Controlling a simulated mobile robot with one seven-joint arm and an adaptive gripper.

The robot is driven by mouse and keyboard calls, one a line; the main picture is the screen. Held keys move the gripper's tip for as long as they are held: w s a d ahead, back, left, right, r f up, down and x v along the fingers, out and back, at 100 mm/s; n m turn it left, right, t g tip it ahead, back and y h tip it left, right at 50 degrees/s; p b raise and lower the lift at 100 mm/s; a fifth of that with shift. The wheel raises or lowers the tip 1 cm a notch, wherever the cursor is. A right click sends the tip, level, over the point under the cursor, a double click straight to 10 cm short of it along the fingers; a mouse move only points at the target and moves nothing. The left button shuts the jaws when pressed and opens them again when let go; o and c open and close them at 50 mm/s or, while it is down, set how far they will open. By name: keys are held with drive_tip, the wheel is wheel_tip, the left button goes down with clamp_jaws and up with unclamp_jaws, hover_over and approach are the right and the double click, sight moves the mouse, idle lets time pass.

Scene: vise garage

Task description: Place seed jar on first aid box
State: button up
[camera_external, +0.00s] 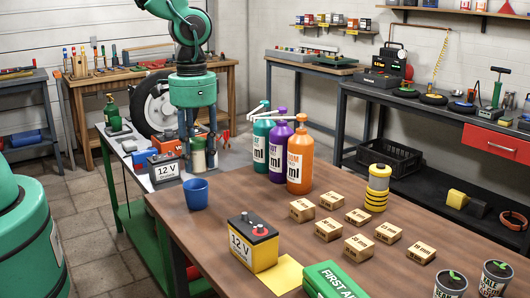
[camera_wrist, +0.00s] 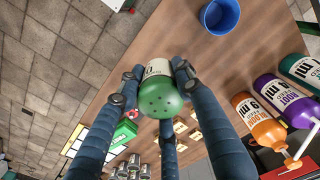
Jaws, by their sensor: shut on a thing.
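My gripper (camera_external: 199,166) points down near the far left corner of the brown table. It is shut on a jar (camera_external: 198,157) with a pale body. In the wrist view the jar (camera_wrist: 162,97) shows a green domed lid with holes, and the three dark fingers close around it. Its label is mostly hidden. The green first aid box (camera_external: 334,281) lies at the table's near edge, cut off by the frame, well apart from the jar. In the wrist view the box (camera_wrist: 125,133) is partly hidden by a finger.
A blue cup (camera_external: 195,192) stands near the gripper. A 12 V battery (camera_external: 253,244) and a yellow sheet (camera_external: 283,274) lie beside the box. Purple (camera_external: 279,158), orange (camera_external: 300,165) and teal bottles, small cartons (camera_external: 328,230), a yellow-banded container (camera_external: 377,188) and sprout-topped cans (camera_external: 450,284) share the table.

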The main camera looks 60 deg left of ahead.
drive_tip(key=s+d+m+p, duration=0.1)
drive_tip(key=s+d+p, duration=0.2)
drive_tip(key=d, duration=2.4)
drive_tip(key=shift+s+d+f, duration=0.1)
drive_tip(key=shift+s+f, duration=0.05)
drive_tip(key=shift+f, duration=2.5)
drive_tip(key=w+d, duration=0.3)
drive_tip(key=w+d+f+b, duration=0.1)
drive_tip(key=w+d, duration=0.2)
drive_tip(key=w, duration=0.1)
drive_tip(key=w+d+b, duration=0.1)
drive_tip(key=w+d, duration=0.3)
drive_tip(key=shift+w+f, duration=0.2)
drive_tip(key=shift+w, duration=0.05)
